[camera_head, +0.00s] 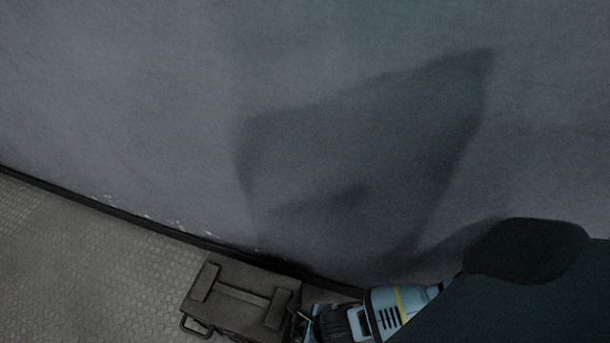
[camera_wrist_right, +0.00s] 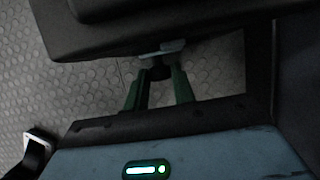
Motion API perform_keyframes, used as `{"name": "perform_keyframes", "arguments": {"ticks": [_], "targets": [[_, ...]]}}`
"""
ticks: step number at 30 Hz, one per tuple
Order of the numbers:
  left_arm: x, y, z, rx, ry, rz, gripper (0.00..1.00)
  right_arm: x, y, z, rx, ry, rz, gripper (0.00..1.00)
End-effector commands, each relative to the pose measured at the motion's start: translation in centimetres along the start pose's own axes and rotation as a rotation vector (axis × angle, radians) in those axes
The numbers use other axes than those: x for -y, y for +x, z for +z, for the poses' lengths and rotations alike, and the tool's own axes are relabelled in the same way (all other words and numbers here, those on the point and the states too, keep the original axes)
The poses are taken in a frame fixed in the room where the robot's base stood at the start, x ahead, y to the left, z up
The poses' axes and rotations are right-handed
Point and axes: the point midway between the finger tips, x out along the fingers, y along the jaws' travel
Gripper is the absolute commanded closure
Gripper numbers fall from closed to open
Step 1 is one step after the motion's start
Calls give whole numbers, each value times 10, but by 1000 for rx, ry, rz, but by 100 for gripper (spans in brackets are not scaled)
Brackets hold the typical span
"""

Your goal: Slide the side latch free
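A dark grey-brown case (camera_head: 238,300) with raised straps and a handle at its left lies at the bottom of the head view, by the wall. Its dark edge (camera_wrist_right: 190,32) fills the top of the right wrist view. A small pale grey latch piece with a dark knob (camera_wrist_right: 159,72) sticks out below that edge. My right gripper (camera_head: 308,322) is at the right side of the case. In the right wrist view its green fingers (camera_wrist_right: 160,78) reach to either side of the knob. Whether they press on it is unclear. My left gripper is not in view.
A plain grey-blue wall (camera_head: 250,90) with a dark skirting strip stands behind the case and my right arm. Textured floor (camera_head: 75,270) is clear to the left. A dark loop with a pale end (camera_wrist_right: 40,140) shows at the left of the wrist view.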

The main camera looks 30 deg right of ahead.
Motion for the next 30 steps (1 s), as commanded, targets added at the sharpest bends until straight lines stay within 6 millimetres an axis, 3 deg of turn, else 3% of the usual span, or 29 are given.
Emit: {"name": "perform_keyframes", "arguments": {"ticks": [4,11,18,25,26,30], "targets": [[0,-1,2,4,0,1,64,0,0,0,0,0,-1,100],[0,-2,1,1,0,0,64,-4,0,0,-1,0,0,100],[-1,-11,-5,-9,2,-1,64,-29,-1,0,-1,0,1,100],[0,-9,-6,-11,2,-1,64,-31,0,-1,-1,0,5,100],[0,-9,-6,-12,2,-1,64,-31,0,-1,-1,0,5,71],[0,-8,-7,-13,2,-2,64,-30,0,-1,-1,0,4,55]]}}
